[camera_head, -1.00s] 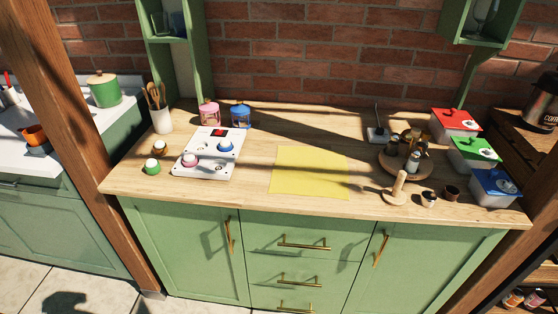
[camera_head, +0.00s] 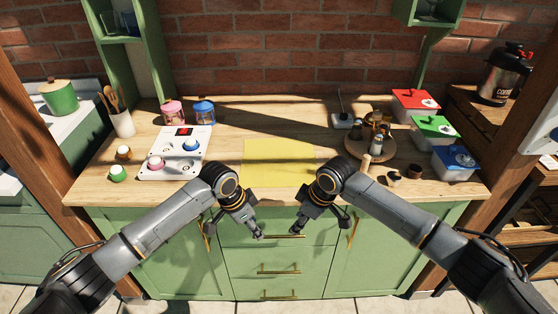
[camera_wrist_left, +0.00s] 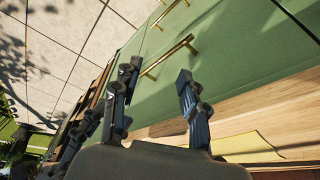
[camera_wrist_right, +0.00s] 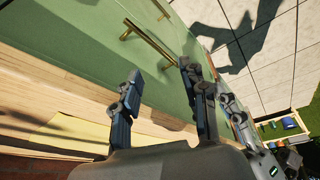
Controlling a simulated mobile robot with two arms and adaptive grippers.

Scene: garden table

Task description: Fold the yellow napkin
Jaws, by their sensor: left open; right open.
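The yellow napkin (camera_head: 278,160) lies flat and unfolded on the wooden counter, near its front edge. Its near corners are partly hidden by my arms in the head view. The napkin also shows at the lower right of the left wrist view (camera_wrist_left: 245,146) and at the lower left of the right wrist view (camera_wrist_right: 70,139). My left gripper (camera_head: 257,235) is open and empty in front of the drawers, below the counter edge. My right gripper (camera_head: 297,231) is open and empty beside it, also in front of the drawers. Neither gripper touches the napkin.
A white double burner (camera_head: 173,153) stands left of the napkin. A round spice tray (camera_head: 357,147) and a wooden holder (camera_head: 364,164) stand to the right. Lidded boxes, red (camera_head: 415,100), green (camera_head: 435,128) and blue (camera_head: 455,160), line the right end. Drawer handles (camera_head: 279,270) stick out below.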

